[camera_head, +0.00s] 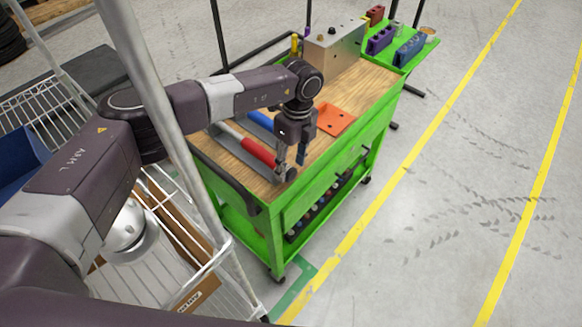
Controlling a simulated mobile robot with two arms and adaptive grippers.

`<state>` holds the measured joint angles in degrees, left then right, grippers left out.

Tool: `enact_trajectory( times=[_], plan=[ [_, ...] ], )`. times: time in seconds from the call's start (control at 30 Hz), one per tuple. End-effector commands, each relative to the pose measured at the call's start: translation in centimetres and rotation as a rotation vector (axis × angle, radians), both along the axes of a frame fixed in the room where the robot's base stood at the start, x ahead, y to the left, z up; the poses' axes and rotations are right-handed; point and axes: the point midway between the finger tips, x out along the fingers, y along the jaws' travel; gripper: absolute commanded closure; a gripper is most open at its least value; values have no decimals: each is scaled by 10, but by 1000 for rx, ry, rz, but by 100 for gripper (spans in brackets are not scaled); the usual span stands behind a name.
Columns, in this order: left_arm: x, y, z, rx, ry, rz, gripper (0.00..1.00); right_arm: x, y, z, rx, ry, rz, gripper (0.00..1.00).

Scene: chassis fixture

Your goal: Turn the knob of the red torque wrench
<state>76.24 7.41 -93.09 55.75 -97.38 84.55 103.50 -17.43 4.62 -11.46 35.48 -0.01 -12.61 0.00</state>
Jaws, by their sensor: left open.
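The red torque wrench (257,152) lies on the wooden top of a green cart, its red handle pointing toward the cart's near end. My left gripper (290,172) points down at the near end of the red handle. Its fingers are open, around or just above that end; I cannot tell whether they touch it. The knob is hidden or too small to make out at the fingers. A blue-handled tool (260,121) lies beside the red wrench, partly behind my gripper. My right gripper is not in view.
The green cart (310,205) also bears an orange plate (334,119) and a metal box (335,48). A grey pole (165,120) and wire shelf (170,275) stand at the left, close to my left arm. Open floor (450,180) lies at the right.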

Motion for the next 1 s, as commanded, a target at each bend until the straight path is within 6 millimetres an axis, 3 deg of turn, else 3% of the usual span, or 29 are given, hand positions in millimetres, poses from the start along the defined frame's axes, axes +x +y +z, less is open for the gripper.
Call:
enact_trajectory(
  times=[0.2,0.5,0.9,1.0],
  plan=[
    [-2,0,-21,-2,1,-2,51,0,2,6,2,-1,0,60],
    [-2,1,-26,-2,0,-2,51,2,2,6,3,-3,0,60],
    [-2,1,-25,-3,1,-2,93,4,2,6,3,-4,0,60],
    [-2,1,-25,-5,-1,-2,93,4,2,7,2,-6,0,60]
  ],
)
